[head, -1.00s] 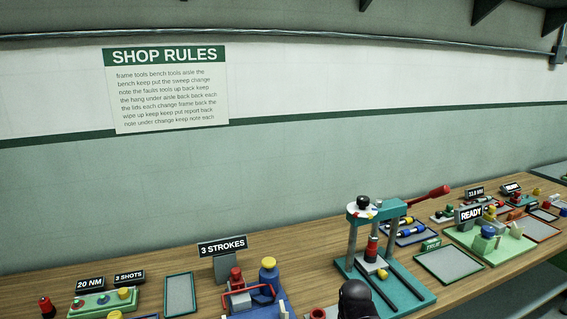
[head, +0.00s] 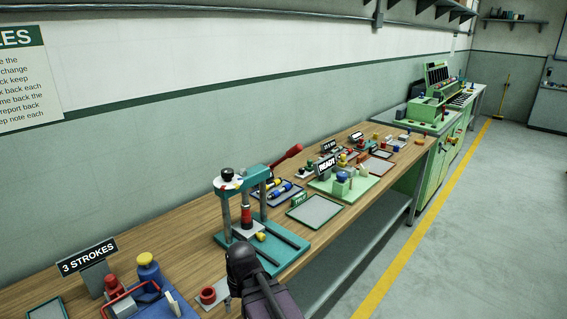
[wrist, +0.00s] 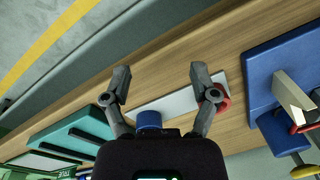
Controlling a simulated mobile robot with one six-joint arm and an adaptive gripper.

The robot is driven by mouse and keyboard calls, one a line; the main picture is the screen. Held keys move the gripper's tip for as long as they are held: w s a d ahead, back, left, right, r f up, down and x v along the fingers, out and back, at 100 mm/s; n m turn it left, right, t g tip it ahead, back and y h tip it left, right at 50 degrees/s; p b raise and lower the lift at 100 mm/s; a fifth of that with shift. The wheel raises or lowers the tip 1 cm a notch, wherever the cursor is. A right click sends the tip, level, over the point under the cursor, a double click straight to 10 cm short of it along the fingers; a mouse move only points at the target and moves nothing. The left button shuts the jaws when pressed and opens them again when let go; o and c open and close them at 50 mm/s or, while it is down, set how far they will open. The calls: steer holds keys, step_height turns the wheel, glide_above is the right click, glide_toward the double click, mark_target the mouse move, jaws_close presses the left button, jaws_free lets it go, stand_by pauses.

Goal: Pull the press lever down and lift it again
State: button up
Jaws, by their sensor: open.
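The press (head: 262,212) is a teal frame with grey columns on a teal base, standing on the bench in the head view. Its lever (head: 288,157) has a red handle that points up and to the right, behind the press head. A red and grey ram (head: 246,213) hangs between the columns above the base. In the wrist view the teal press base (wrist: 68,135) shows at lower left; the lever is not visible there. My gripper (wrist: 160,72) is open and empty above the bench, apart from the lever.
Below my gripper lie a pale plate (wrist: 178,103), a red ring (wrist: 222,98) and a blue cylinder (wrist: 148,120). A blue fixture (head: 158,300) with a "3 STROKES" sign (head: 88,258) stands left of the press. A grey tray (head: 314,210) and a green "READY" station (head: 350,185) stand to its right. The aisle floor is clear.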

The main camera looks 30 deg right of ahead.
steer(key=w+d+r+m+t+y+p, duration=0.35)
steer(key=w+d+r+m+y, duration=0.2)
steer(key=w+r+m, duration=0.2)
steer(key=m+t+y+p, duration=0.2)
steer(key=m+t+p, duration=0.8)
steer(key=m, duration=1)
glide_toward(295, 151)
steer(key=shift+s+d+f+t+b, duration=0.85)
steer(key=shift+s+d+f+t, duration=0.2)
steer(key=shift+f+t, duration=0.1)
steer(key=shift+w, duration=0.1)
steer(key=x, duration=1.3)
steer(key=shift+w+a+f, duration=0.1)
steer(key=shift+w+a, duration=0.05)
steer(key=shift+w, duration=0.15)
jaws_close()
